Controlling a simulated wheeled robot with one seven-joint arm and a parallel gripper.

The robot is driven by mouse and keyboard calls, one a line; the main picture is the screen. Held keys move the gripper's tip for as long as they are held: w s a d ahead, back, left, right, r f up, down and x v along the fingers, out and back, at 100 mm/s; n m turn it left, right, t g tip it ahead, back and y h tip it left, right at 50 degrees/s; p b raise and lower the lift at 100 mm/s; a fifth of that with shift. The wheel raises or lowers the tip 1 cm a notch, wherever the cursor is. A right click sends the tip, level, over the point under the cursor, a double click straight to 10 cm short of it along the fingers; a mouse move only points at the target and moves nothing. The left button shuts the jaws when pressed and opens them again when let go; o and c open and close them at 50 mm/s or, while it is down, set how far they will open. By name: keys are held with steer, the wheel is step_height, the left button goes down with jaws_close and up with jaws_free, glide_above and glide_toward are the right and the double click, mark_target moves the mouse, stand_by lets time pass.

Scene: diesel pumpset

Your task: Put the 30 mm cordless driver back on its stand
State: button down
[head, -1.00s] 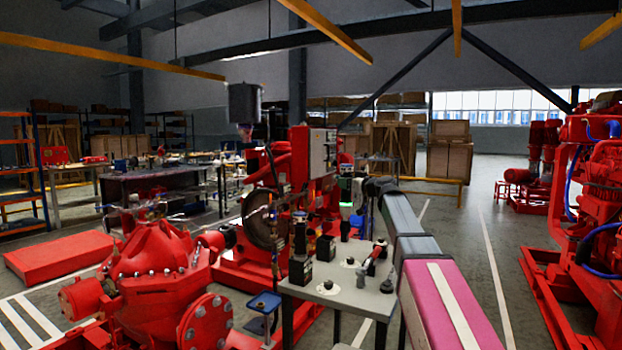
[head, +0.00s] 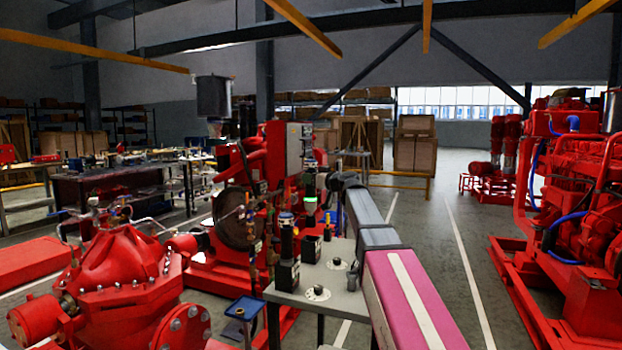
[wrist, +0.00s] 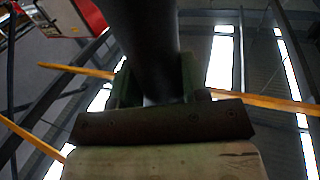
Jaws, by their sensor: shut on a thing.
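In the wrist view my gripper (wrist: 160,92) has its green fingers closed on the sides of a thick dark cylindrical body, which I take to be the cordless driver (wrist: 150,40). Its far end runs out of the top of that picture. In the head view my arm reaches away past a grey-topped table (head: 300,293); the gripper and driver cannot be made out there. Several dark holders stand on the table, including a black block (head: 287,275) and a low round dark piece on a white disc (head: 317,292). I cannot tell which is the driver's stand.
A red pump (head: 120,265) is at the lower left, with a small blue-topped stand (head: 243,307) beside the table. A red engine (head: 570,200) fills the right. Open floor (head: 440,260) lies between my arm and the engine. My arm covers the table's right side.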

mark_target(314, 215)
steer(key=shift+f, duration=7.25)
steer(key=c, duration=0.5)
jaws_free()
steer(key=shift+c, duration=0.2)
steer(key=v, duration=1.1)
steer(key=shift+f, duration=0.1)
